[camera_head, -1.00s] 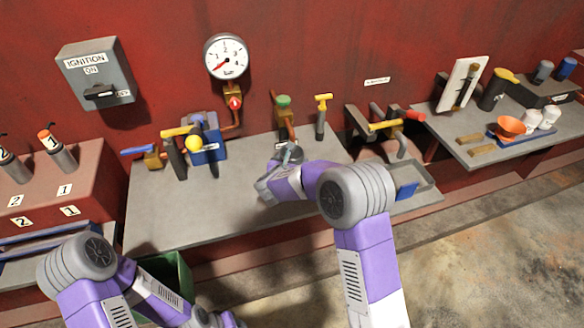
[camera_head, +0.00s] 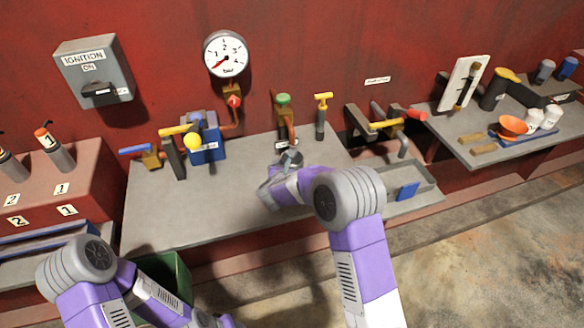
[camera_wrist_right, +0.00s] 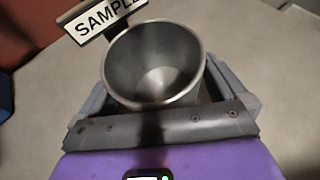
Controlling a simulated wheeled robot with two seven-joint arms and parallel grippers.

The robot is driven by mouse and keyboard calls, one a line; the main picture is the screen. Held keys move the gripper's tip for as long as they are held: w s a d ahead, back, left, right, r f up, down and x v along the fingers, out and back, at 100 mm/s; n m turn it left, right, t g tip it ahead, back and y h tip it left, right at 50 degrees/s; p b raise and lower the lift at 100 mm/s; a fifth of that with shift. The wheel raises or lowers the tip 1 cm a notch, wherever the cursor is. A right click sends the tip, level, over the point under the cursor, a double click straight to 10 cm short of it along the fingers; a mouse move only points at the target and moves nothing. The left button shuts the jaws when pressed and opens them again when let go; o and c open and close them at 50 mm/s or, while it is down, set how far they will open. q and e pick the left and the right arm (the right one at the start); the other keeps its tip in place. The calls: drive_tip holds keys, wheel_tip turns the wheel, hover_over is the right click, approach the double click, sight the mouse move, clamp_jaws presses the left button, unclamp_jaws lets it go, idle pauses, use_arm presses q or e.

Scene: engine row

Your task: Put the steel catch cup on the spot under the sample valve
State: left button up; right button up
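The steel catch cup (camera_wrist_right: 155,65) is a plain metal cup, open end up and empty, in the right wrist view. It sits between the grey fingers of my right gripper (camera_wrist_right: 160,95), which appear shut on it. In the head view the cup (camera_head: 290,160) shows small beyond my right gripper (camera_head: 277,177), just in front of the green-topped sample valve (camera_head: 284,106). A SAMPLE label (camera_wrist_right: 103,17) stands behind the cup. The spot under the valve is hidden. Whether the cup touches the bench cannot be told. My left gripper is out of view below.
The grey bench (camera_head: 170,215) is clear at front left. A grey tray (camera_head: 415,183) lies farther right. A gauge (camera_head: 225,54) hangs above.

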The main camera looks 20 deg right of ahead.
drive_tip(key=shift+r, duration=0.1)
drive_tip(key=shift+r+p, duration=0.2)
drive_tip(key=shift+p, duration=0.15)
drive_tip(key=p+v, duration=0.1)
drive_tip(key=v, duration=1.1)
drive_tip(key=shift+f, duration=0.2)
